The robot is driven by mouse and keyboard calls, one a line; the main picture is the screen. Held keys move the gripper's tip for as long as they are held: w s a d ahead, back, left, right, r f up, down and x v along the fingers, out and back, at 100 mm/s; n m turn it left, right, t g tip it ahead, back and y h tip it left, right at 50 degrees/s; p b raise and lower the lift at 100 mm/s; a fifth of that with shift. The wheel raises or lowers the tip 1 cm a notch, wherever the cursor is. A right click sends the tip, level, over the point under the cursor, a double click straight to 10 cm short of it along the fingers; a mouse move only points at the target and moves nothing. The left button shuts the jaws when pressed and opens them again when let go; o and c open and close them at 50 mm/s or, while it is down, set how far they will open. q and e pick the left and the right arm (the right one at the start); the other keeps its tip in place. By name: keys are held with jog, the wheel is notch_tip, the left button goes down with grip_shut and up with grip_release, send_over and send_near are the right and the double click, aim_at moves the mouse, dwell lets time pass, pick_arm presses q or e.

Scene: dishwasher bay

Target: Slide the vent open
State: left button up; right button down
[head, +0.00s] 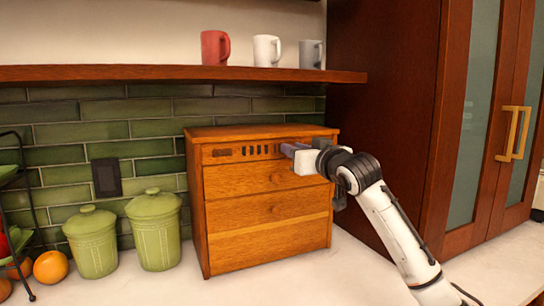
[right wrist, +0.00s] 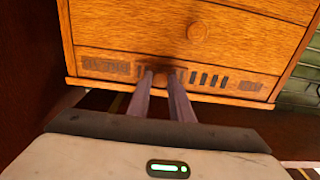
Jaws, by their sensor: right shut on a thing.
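The vent (head: 262,150) is a row of dark slots in the top strip of a wooden drawer box. In the right wrist view, upside down, the vent slots (right wrist: 208,80) show just right of my fingers, with a darker patterned patch to their left. My right gripper (head: 290,149) reaches in from the right to the strip's right part. In the wrist view the right gripper (right wrist: 160,77) has its two purple fingers close together, shut on a small part of the vent at the strip. The fingers mostly hide that part. My left gripper is not in view.
A shelf (head: 180,74) with three mugs runs above. A tall cabinet (head: 395,120) stands at right. Counter in front of the box is clear.

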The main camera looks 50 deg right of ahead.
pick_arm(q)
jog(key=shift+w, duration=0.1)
pick_arm(e)
jog(key=shift+f, duration=0.25)
jog(key=c, duration=1.8)
grip_release()
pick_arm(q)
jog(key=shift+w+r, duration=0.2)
pick_arm(e)
jog(key=shift+o, duration=1.1)
jog(key=shift+r, duration=0.2)
